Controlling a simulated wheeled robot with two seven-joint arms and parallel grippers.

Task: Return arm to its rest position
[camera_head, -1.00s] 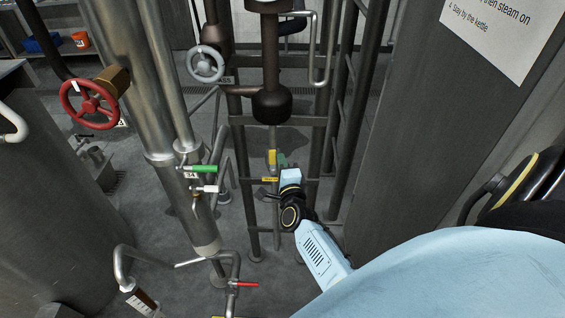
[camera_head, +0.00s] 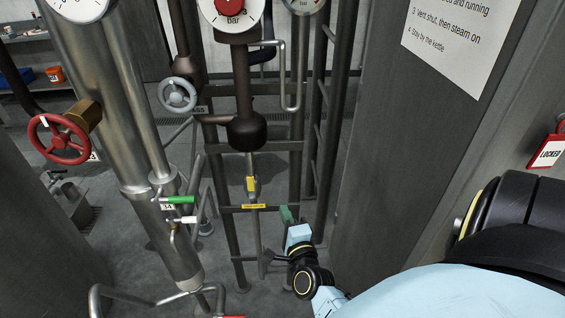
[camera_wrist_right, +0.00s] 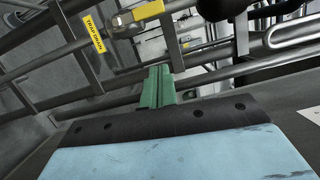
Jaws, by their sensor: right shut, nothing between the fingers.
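My right arm comes in from the lower right of the head view. Its right gripper (camera_head: 287,214) has green fingers that are shut with nothing between them. It is in the air, to the right of and a little below the yellow valve handle (camera_head: 251,184) on the thin vertical pipe, apart from it in the picture. In the right wrist view the shut green fingers (camera_wrist_right: 157,86) point towards the pipes, with the yellow handle (camera_wrist_right: 149,10) and a yellow tag (camera_wrist_right: 94,33) beyond them. My left gripper is not in view.
A dark frame (camera_head: 320,130) of pipes stands behind the gripper, and a grey panel (camera_head: 400,150) rises to its right. A green-handled valve (camera_head: 177,200), a red handwheel (camera_head: 58,139) and a grey handwheel (camera_head: 177,95) are on the left. Gauges (camera_head: 230,10) show at the top.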

